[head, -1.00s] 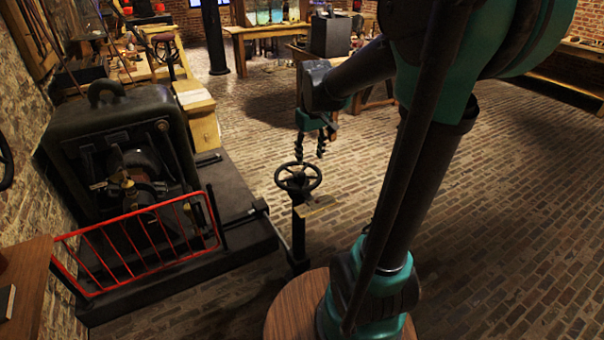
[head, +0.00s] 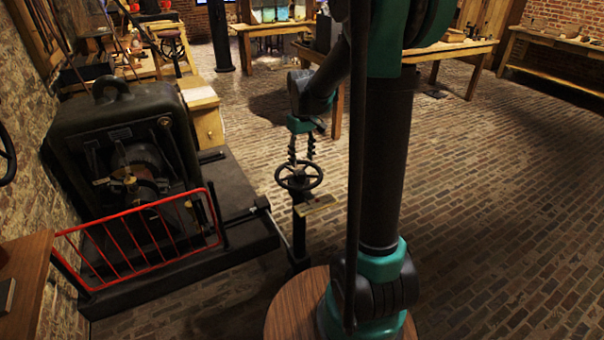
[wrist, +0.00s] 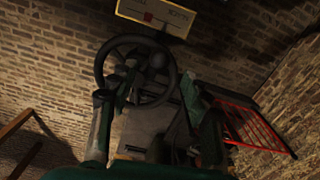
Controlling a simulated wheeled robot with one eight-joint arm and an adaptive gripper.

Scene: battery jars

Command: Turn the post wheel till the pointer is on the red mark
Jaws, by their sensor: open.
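The post wheel is a dark spoked handwheel (head: 299,188) lying level on top of a dark post in the head view. Its rim (wrist: 99,68) also shows in the wrist view. My gripper (head: 301,160) points down just above the wheel, fingers apart, one on each side of its middle; whether they touch it I cannot tell. In the wrist view, the two fingers (wrist: 155,105) reach toward the wheel with nothing held between them. A pale-bordered plate (wrist: 178,21) beyond the rim bears a red mark (wrist: 148,16). I cannot make out the pointer clearly.
A dark machine (head: 120,150) stands on a black plinth at the left, behind a red railing (head: 140,238). A thin rod runs from the plinth to the post. Wooden workbenches (head: 440,52) stand at the back. The brick floor at the right is clear.

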